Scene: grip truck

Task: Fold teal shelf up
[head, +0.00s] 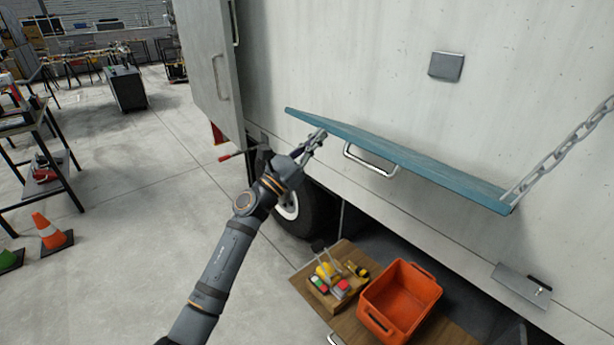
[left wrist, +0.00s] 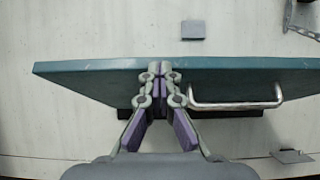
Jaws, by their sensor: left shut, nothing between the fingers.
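The teal shelf (head: 400,158) sticks out from the truck's side wall, with a chain (head: 560,148) at its right end. The left wrist view shows its underside (left wrist: 100,85) and a metal handle (left wrist: 235,105) right of my fingers; the handle (head: 368,163) also shows below the shelf in the head view. My left gripper (head: 318,137) is shut and empty at the shelf's front edge, near its left end. In the left wrist view its fingertips (left wrist: 160,70) overlap the underside, left of the handle. Whether they touch it I cannot tell. My right gripper is out of view.
Below the shelf, a wooden surface (head: 310,268) bears an orange crate (head: 400,300) and small tools. An open truck door (head: 208,70) stands at the left of the wall. A traffic cone (head: 45,228) stands far left. The floor between is clear.

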